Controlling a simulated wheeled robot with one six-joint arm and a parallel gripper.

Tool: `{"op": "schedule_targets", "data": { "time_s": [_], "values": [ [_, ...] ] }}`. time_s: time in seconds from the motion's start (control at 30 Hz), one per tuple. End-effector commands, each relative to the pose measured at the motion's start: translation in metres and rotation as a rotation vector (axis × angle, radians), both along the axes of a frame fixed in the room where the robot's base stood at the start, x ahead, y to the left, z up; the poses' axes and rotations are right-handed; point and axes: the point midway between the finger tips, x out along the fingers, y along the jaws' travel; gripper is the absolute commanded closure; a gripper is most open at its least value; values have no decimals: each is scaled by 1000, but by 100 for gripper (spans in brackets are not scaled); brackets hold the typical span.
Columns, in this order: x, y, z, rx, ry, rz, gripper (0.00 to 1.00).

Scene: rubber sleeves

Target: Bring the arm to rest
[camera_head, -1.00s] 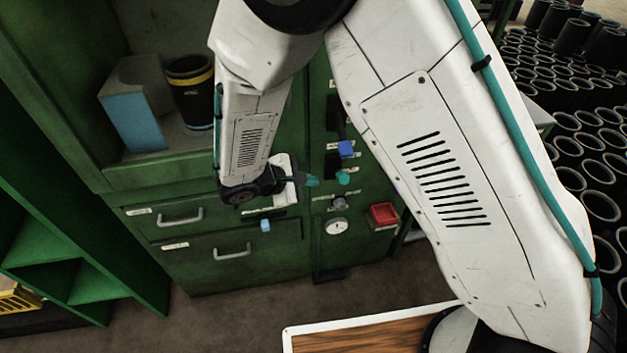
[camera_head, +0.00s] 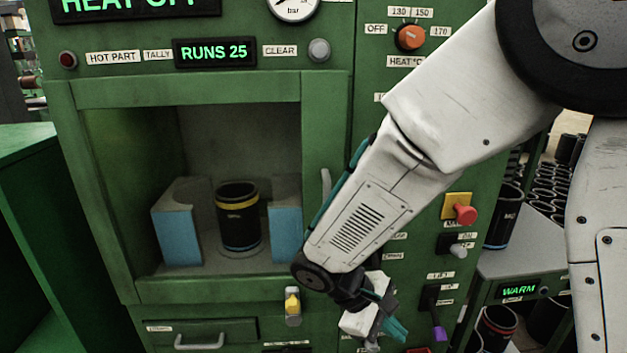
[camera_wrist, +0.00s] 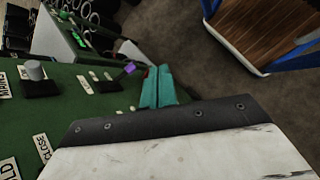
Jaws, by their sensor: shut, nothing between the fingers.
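My gripper (camera_head: 392,328) hangs at the end of my bent white arm, in front of the green machine's (camera_head: 335,90) control panel. Its teal fingers are shut together with nothing between them. In the wrist view the fingers (camera_wrist: 158,87) point away from the white wrist body, beside the green panel. I cannot tell the exact gap between fingers and panel. A black sleeve with a yellow band (camera_head: 238,215) stands upright in the machine's open chamber, between two blue-faced blocks (camera_head: 178,235), clear of my gripper.
Near my gripper the panel carries a red knob on a yellow plate (camera_head: 459,208), a grey knob (camera_head: 457,246) and a purple-tipped lever (camera_head: 438,332). A "WARM" display (camera_head: 519,290) and sleeves stand at right. A wooden-topped table (camera_wrist: 262,30) shows in the wrist view over open floor.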

Motion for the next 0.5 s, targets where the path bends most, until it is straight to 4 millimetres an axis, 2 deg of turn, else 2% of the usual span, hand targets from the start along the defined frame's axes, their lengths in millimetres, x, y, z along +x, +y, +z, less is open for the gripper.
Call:
{"op": "schedule_targets", "data": {
  "time_s": [0.03, 0.2, 0.5],
  "values": [
    [-9, -11, 17, 45, -15, -66, 100],
    [-42, -40, 61, 193, -54, -275, 100],
    [-101, -75, 119, 461, -189, -586, 100]
  ]
}}
